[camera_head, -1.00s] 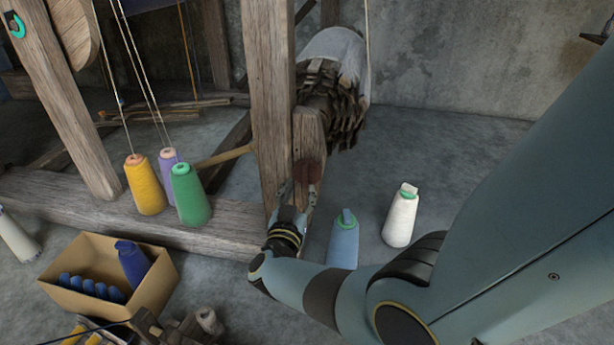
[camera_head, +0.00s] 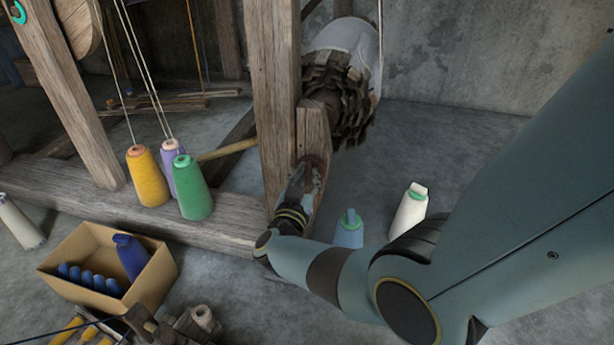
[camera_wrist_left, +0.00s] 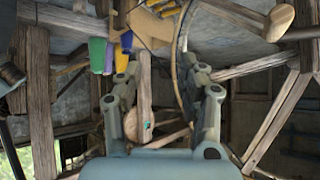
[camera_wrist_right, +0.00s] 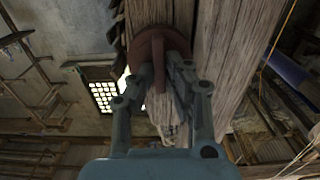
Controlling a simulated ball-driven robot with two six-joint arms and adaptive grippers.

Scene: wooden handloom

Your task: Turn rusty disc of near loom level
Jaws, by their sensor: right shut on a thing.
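The rusty disc (camera_wrist_right: 148,48) is a dark red-brown round piece on a wooden post of the near loom (camera_head: 276,110). In the head view the disc (camera_head: 315,160) shows only partly, behind my right fingertips. My right gripper (camera_head: 306,176) is at the disc, shut on it. In the right wrist view the fingers of my right gripper (camera_wrist_right: 170,62) close at the disc's lower edge, and one finger overlaps the disc. How far the disc is turned cannot be told. My left gripper (camera_wrist_left: 163,75) shows in its wrist view with fingers apart, holding nothing.
Yellow (camera_head: 148,176), purple (camera_head: 173,160) and green (camera_head: 191,188) yarn cones stand on the loom's base beam. A cardboard box (camera_head: 150,287) is at lower left.

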